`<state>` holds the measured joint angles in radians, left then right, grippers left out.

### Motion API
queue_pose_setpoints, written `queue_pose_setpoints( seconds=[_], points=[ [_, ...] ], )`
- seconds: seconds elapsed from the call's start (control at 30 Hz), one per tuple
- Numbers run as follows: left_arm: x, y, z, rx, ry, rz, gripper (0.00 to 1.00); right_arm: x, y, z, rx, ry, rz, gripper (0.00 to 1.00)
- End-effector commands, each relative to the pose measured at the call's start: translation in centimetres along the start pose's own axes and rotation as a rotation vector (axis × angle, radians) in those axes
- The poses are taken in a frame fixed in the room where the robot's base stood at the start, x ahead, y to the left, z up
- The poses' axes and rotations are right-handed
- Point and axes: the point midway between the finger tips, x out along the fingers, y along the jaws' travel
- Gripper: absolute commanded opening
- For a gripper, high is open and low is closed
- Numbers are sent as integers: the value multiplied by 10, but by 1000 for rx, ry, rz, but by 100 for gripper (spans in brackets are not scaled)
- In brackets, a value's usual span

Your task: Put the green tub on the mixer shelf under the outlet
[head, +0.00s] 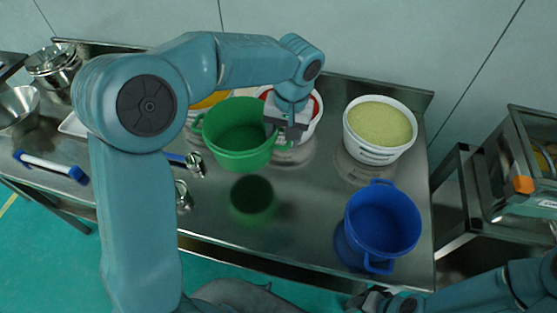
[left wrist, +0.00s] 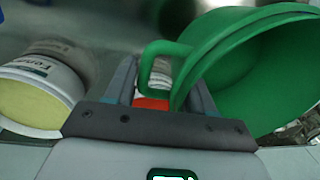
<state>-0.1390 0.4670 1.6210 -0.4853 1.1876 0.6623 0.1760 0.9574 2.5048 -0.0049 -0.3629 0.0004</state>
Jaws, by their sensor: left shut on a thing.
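The green tub (head: 240,150) hangs above the steel table, with a dark reflection below it. My left gripper (head: 284,128) is shut on the tub's right side at the handle and rim. In the left wrist view, the green tub (left wrist: 250,75) fills the right side, and its handle lies between the fingers of my left gripper (left wrist: 160,88). A metal machine with an orange part (head: 523,184) stands at the right edge; I cannot tell whether it is the mixer, and no outlet is clear. My right gripper (head: 372,299) shows only partly at the bottom edge, its jaws unclear.
A blue tub (head: 383,222) stands at the table's front right. A white bucket of yellow-green contents (head: 380,130) stands behind it. A white bucket with red contents (head: 300,150) is partly hidden behind the green tub. A blue-and-white tool (head: 50,166) and metal bowls (head: 18,105) lie left.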

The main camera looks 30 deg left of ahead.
Motion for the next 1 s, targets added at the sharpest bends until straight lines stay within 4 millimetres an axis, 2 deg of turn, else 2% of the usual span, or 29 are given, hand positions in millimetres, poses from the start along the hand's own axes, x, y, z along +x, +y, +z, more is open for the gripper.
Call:
queue_pose_setpoints(
  seconds=[0.03,0.1,0.2,0.43,0.6,0.7,1.0],
  points=[
    [16,1,1,1,-6,-3,10,0,0,0,0,0,0,43],
    [35,3,1,2,-6,-3,10,0,0,0,0,0,0,43],
    [56,5,0,2,-3,-2,10,-1,0,0,0,0,0,43],
    [80,7,0,2,-1,-2,10,-2,-1,0,0,0,0,43],
    [108,10,0,2,-2,-2,10,-3,-1,0,0,0,0,43],
    [115,11,0,2,0,0,10,-3,-1,0,0,0,0,43],
    [118,12,0,2,1,0,10,-1,0,0,0,0,0,43]
  ],
)
